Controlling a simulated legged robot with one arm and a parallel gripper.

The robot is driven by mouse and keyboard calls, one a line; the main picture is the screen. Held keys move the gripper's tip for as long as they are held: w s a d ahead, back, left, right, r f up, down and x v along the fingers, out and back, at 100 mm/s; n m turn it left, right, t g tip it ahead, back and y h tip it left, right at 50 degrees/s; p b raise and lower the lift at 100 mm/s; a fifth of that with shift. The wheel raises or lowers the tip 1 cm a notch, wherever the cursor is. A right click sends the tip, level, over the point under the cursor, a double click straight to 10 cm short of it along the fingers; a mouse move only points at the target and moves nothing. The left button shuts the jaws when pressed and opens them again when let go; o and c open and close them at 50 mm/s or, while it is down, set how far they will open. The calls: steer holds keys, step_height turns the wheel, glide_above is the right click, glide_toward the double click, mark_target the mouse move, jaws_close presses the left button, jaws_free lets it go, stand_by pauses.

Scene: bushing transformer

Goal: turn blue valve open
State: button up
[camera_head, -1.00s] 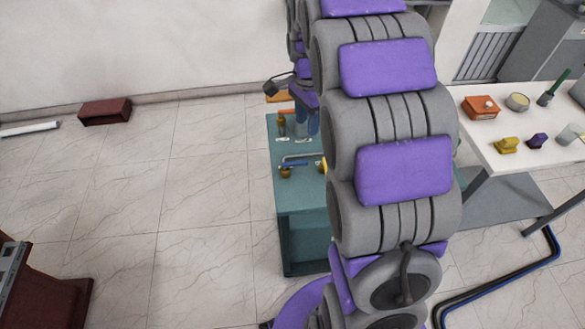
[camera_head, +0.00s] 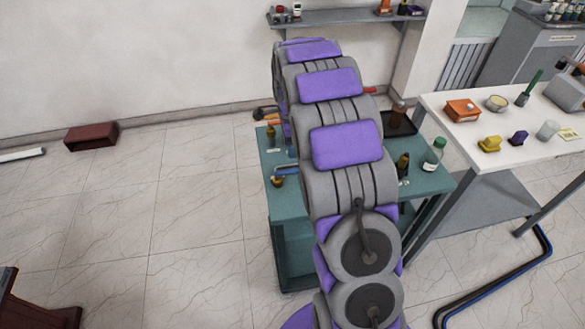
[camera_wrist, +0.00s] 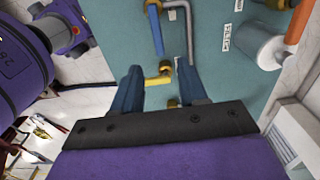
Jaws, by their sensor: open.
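In the head view a blue valve handle (camera_head: 287,170) with a brass body (camera_head: 277,181) sits at the left of the teal bench (camera_head: 427,181), partly hidden by my arm. The wrist view shows a long blue handle (camera_wrist: 156,30) on the teal surface, with a bent grey pipe (camera_wrist: 190,35) to its right. A brass fitting (camera_wrist: 158,78) shows between the fingertips of my gripper (camera_wrist: 160,82). My gripper is open with its fingers wide apart. The handle lies beyond the fingertips; contact cannot be told. The gripper is mostly hidden in the head view.
A white bottle with a green cap (camera_head: 435,154) and a dark tray (camera_head: 398,124) stand on the bench right of my arm. A white table (camera_head: 455,125) with several small items is at the right.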

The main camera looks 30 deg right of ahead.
steer(key=b, duration=0.1)
glide_above(291, 170)
steer(key=a, duration=0.1)
steer(key=f, duration=0.5)
steer(key=shift+s+a+f, duration=0.1)
steer(key=shift+a+f, duration=0.1)
steer(key=shift+f, duration=0.05)
steer(key=f, duration=0.1)
steer(key=d+f, duration=0.1)
steer(key=f, duration=0.1)
steer(key=d+f, duration=0.1)
steer(key=shift+d+f+b, duration=0.1)
steer(key=shift+f+b, duration=0.1)
steer(key=shift+b, duration=0.2)
steer(key=shift+a, duration=0.8)
steer(key=shift+r, duration=0.1)
steer(key=shift+c, duration=1.2)
steer(key=shift+d, duration=0.55)
steer(key=c, duration=0.4)
jaws_close()
steer(key=shift+a, duration=0.15)
